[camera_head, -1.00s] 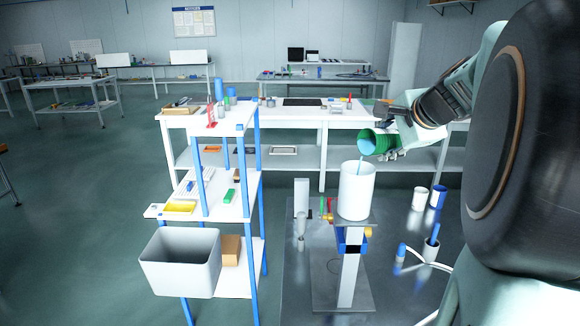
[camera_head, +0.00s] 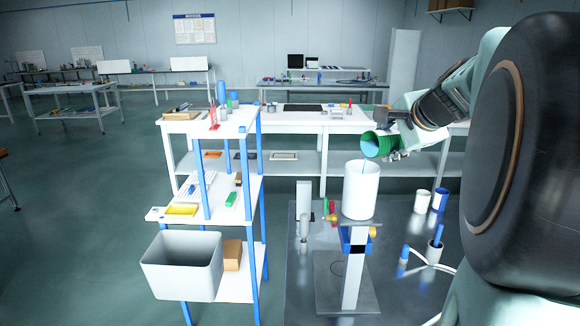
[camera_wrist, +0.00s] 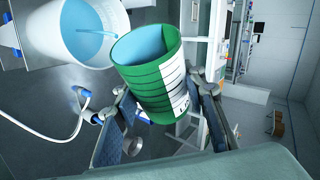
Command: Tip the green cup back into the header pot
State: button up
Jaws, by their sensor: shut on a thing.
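The green cup (camera_head: 385,143) is tipped to the left above the white header pot (camera_head: 361,190), which stands upright on a post stand. The cup has blue liquid inside, and a thin blue stream falls from its lip towards the pot. In the wrist view, the cup (camera_wrist: 150,88) shows green with a white marked strip, and the stream runs into blue liquid inside the pot (camera_wrist: 65,60). My gripper (camera_wrist: 163,94) is shut around the cup's sides; it also shows in the head view (camera_head: 397,143). The cup's lip is above the pot, apart from its rim.
Under the pot is the stand (camera_head: 354,265) with coloured fittings. White and blue cups (camera_head: 422,201) and a white hose (camera_head: 440,266) lie to its right. A shelf rack with blue posts (camera_head: 259,215) and a grey bin (camera_head: 182,275) stand left. A white bench (camera_head: 300,125) is behind.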

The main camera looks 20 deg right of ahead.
jog(key=shift+a+b, duration=0.1)
jog(key=shift+b, duration=0.65)
